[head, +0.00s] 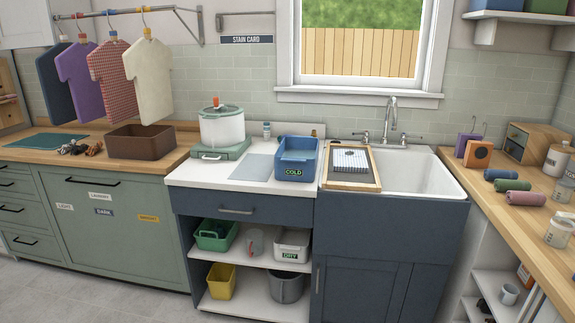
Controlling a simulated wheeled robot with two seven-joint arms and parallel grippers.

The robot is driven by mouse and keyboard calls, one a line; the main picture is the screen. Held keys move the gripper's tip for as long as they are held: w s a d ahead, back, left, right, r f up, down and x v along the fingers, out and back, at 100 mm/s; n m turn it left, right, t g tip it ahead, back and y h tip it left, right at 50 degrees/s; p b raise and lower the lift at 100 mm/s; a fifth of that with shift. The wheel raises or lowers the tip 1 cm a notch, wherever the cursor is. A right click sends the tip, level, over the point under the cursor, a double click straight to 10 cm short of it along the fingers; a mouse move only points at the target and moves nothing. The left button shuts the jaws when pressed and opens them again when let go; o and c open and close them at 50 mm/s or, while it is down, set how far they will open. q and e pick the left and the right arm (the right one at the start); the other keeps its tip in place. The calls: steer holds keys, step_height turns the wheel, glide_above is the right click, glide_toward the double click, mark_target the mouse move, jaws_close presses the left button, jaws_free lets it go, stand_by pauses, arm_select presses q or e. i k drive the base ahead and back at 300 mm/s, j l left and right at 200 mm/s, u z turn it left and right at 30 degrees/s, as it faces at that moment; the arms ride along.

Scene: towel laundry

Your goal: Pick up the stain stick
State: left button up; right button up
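I cannot make out a stain stick for certain. A small bottle-like item (267,130) with a bluish top stands at the back of the white counter, behind the blue bin marked COLD (297,173); it is too small to identify. Neither of my grippers is in view.
A white pot (222,127) on a green base stands left of the blue bin. A washboard (350,160) lies over the left of the sink (425,175). Rolled towels (503,174) and jars sit on the right counter. A brown box (140,143) is at left.

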mark_target(267, 135)
steer(key=i+u, duration=0.1)
steer(key=i, duration=0.6)
steer(key=i+l+u, duration=0.15)
steer(key=i, duration=0.6)
